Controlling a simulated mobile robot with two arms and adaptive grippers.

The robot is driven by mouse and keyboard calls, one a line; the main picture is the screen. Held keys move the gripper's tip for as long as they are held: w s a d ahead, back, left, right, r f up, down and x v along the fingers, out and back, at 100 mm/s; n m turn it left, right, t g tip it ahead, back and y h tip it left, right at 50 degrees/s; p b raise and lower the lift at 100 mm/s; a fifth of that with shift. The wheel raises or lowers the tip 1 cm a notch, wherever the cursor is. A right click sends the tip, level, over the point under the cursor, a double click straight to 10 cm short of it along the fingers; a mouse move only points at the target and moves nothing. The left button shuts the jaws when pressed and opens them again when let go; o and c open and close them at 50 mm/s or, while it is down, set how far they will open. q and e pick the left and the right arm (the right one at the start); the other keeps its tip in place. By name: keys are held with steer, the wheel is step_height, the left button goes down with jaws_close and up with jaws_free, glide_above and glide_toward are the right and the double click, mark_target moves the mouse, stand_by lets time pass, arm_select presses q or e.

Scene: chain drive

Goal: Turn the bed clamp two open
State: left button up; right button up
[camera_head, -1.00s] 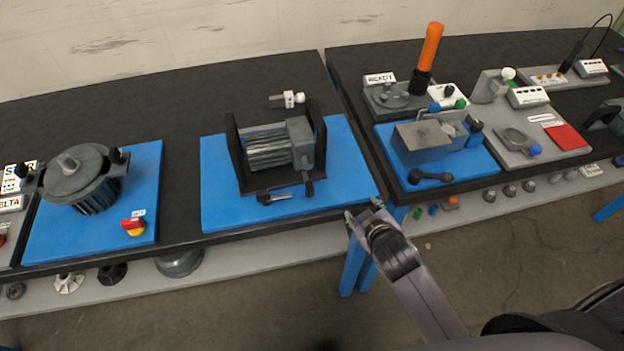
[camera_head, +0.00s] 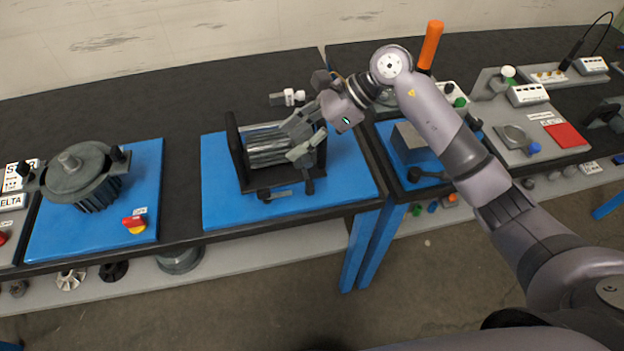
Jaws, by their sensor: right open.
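A grey ribbed motor-like unit (camera_head: 267,150) sits in a black bed frame (camera_head: 235,145) on the middle blue mat. Two dark clamp-like parts are at the frame's front edge: a black knob (camera_head: 264,195) with a light bar on the left and a black handle (camera_head: 309,186) pointing down on the right. I cannot tell which is bed clamp two. My right gripper (camera_head: 294,140) is open over the right end of the unit, just above the right handle. It hides that end; I cannot tell whether it touches. My left gripper is out of view.
A small grey and white fitting (camera_head: 288,98) stands behind the frame. A grey motor (camera_head: 82,175) with a red and yellow switch (camera_head: 134,224) is on the left blue mat. The middle mat's front is clear.

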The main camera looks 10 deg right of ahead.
steer(key=d+n+h, duration=0.1)
steer(key=d+h, duration=0.4)
steer(key=d, duration=0.4)
steer(key=p, duration=0.6)
glide_toward(311, 183)
steer(key=shift+g, duration=0.4)
steer(key=x, duration=0.8)
steer(key=shift+w+a+f, duration=0.1)
steer(key=shift+w+f, duration=0.05)
steer(key=shift+w, duration=0.15)
steer(key=shift+a+f, duration=0.2)
steer(key=shift+f, duration=0.25)
